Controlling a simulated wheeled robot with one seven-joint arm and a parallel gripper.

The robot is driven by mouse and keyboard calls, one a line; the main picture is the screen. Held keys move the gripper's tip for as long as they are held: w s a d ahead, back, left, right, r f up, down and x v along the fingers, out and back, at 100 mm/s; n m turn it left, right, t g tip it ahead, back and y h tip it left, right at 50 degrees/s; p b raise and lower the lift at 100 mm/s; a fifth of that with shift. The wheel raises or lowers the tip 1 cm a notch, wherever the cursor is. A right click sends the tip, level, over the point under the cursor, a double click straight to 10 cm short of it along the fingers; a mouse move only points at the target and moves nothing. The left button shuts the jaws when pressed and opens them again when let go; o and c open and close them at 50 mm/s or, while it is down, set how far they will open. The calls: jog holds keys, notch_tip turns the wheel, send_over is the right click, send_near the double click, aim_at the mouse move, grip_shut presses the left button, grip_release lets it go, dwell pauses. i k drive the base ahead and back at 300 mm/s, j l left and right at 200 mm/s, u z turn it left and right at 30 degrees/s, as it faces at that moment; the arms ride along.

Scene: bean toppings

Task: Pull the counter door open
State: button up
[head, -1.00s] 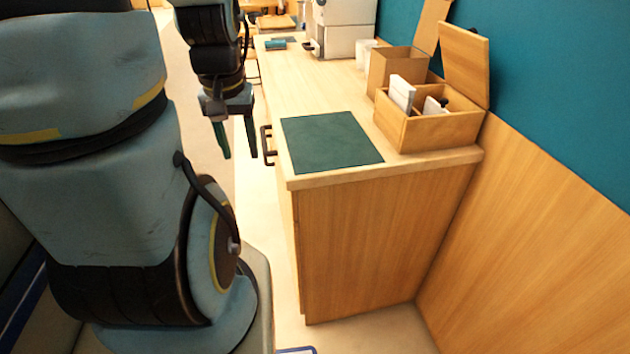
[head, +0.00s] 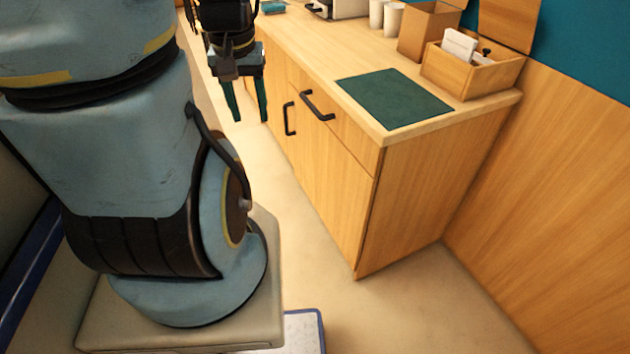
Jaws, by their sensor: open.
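The wooden counter (head: 437,190) stands at the right in the head view, with its front face now visible. A counter door (head: 325,175) fills the lower front. A black vertical handle (head: 289,118) sits near the door seam, left of a black drawer handle (head: 318,105) that is higher and nearer. Both look shut flush with the front. My gripper (head: 248,108) hangs fingers down, left of the handles and apart from them. Its two green-tipped fingers are spread, with nothing between them.
A dark green mat (head: 394,99) lies on the counter top. A wooden box (head: 470,73) with white packets, a second box (head: 428,30) and white cups (head: 392,18) stand behind it. The floor (head: 310,240) before the counter is clear. A wooden wall (head: 570,150) bounds the right.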

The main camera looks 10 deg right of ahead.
aim_at(341, 191)
jog(key=k+j+z, duration=0.25)
jog(key=j, duration=0.2)
jog(key=k+j+z, duration=0.3)
jog(key=k+l+z, duration=0.15)
jog(key=k, duration=0.2)
jog(key=k+l+z, duration=0.15)
jog(key=k, duration=0.2)
jog(key=i+u, duration=0.15)
jog(key=u, duration=0.9)
jog(key=i+l+u, duration=0.2)
jog(key=u, duration=0.15)
jog(key=i+l+u, duration=0.7)
jog(key=i+l, duration=0.15)
jog(key=l, duration=0.2)
jog(key=i+l+u, duration=0.1)
jog(key=l, duration=0.25)
jog(key=i+l, duration=0.15)
jog(key=l, duration=0.2)
